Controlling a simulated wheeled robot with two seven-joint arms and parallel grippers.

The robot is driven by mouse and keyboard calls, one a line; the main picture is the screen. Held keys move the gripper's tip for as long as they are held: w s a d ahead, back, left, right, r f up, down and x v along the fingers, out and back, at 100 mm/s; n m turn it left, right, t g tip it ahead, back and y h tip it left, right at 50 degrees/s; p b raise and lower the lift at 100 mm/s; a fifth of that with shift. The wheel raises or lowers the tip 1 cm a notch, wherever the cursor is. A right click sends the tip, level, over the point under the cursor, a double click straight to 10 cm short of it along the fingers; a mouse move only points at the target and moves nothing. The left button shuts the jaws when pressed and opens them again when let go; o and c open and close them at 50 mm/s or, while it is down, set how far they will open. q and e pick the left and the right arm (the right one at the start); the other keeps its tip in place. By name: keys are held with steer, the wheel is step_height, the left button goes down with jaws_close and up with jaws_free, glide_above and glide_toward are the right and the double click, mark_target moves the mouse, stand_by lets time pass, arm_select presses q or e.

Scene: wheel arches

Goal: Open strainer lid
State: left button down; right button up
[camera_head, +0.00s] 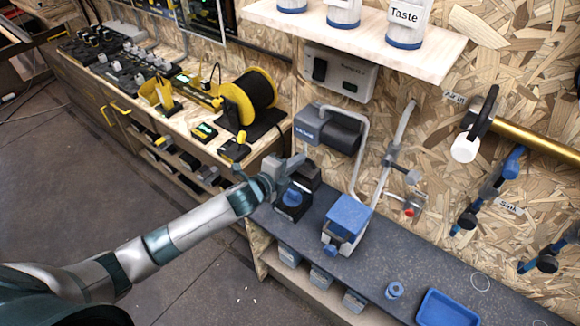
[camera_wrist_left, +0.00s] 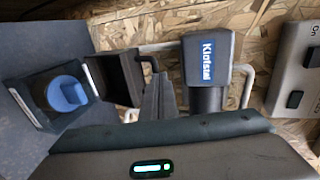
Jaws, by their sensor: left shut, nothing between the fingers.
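A small dark box with a blue round part (camera_head: 293,197) stands on the grey counter; I take it for the strainer. It also shows in the left wrist view (camera_wrist_left: 65,94), where a dark lid-like panel (camera_wrist_left: 118,76) stands up along its right side. My left gripper (camera_head: 300,160) is shut and empty beside the box on its wall side. In the left wrist view its fingers (camera_wrist_left: 158,98) are close to the panel; I cannot tell whether they touch it. My right gripper is not in view.
A dark grey device marked Klofstal (camera_wrist_left: 208,65) with a bent pipe is on the wall just behind. A blue box on a stand (camera_head: 348,216) is right of the strainer. A yellow cable reel (camera_head: 250,97) is at the left. The counter's front right holds a blue tray (camera_head: 446,308).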

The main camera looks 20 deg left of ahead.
mark_target(305, 164)
arm_select(q)
steer(key=w, duration=0.1)
steer(key=w+d, duration=0.1)
steer(key=w, duration=0.2)
steer(key=shift+d+r, duration=0.15)
steer(key=shift+d, duration=0.1)
steer(key=shift+x, duration=1.25)
steer(key=shift+r, duration=0.15)
steer(key=shift+s, duration=0.1)
steer(key=b+v, duration=0.3)
steer(key=v, duration=1.4)
steer(key=shift+s, duration=0.15)
